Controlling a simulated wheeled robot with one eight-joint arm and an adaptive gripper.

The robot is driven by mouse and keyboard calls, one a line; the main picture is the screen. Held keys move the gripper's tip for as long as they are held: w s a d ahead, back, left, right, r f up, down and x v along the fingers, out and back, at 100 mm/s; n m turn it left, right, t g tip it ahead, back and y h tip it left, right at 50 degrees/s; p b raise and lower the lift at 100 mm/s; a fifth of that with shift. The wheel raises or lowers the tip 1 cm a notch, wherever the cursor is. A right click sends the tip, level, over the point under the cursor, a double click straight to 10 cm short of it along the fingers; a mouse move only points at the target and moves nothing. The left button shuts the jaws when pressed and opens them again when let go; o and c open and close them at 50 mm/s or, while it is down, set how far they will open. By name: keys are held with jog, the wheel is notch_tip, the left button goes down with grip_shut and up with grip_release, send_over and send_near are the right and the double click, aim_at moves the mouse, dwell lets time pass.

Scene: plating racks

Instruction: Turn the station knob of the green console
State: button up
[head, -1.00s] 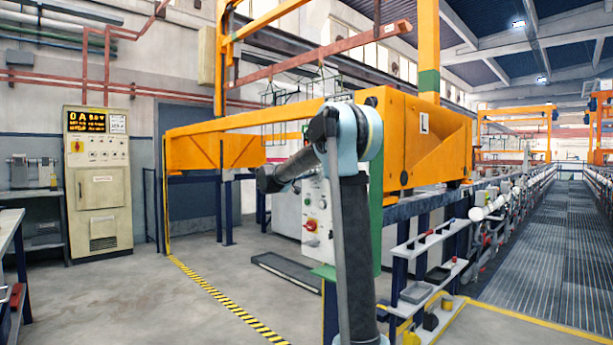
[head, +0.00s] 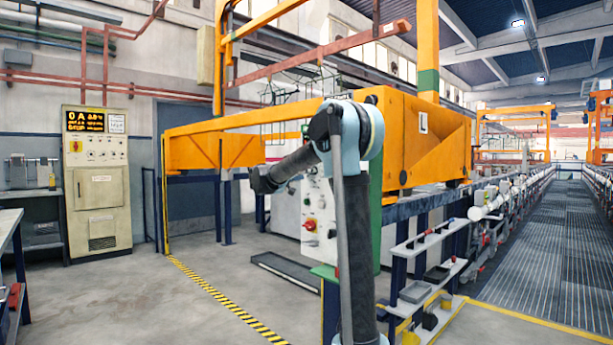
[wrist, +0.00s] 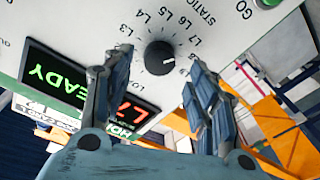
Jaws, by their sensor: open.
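The console panel (wrist: 95,22) fills the upper wrist view, appearing upside down. Its black round station knob (wrist: 159,58) is in the middle, ringed by labels such as L3 to L7. A pale mark on the knob points right. My gripper (wrist: 158,64) is open, with one finger on each side of the knob in the picture; contact cannot be seen, and the right finger hides some labels. In the head view the console's green side (head: 376,215) and grey front (head: 318,205) show partly behind my arm; my gripper is hidden there.
A green READY display (wrist: 57,82) and a red display reading about L7 (wrist: 130,110) lie near the left finger. A green GO button (wrist: 267,3) is at upper right. An orange beam structure (head: 415,135) stands behind my arm. Open floor (head: 150,295) is at left.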

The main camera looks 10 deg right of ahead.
jog(key=v, duration=0.9)
jog(key=shift+s+f, duration=0.1)
jog(key=shift+f, duration=0.1)
jog(key=s+d+f+n+g+y, duration=0.1)
jog(key=s+d+f+g+y, duration=0.25)
jog(key=s+d+f, duration=0.6)
jog(key=s+d+f+n+g+y, duration=0.15)
jog(key=s+d+f+g, duration=0.35)
jog(key=s+f, duration=0.7)
jog(key=s+a+f+n+g+y, duration=0.1)
jog(key=s+a+f+y, duration=0.2)
jog(key=s+f, duration=0.7)
jog(key=s+a+f+n+y, duration=0.1)
jog(key=s+a+f+y, duration=0.2)
jog(key=s+f, duration=0.8)
jog(key=s+y, duration=0.2)
jog(key=s, duration=0.4)
jog(key=shift+g+y, duration=0.35)
jog(key=shift+y, duration=0.05)
jog(key=shift+f, duration=0.1)
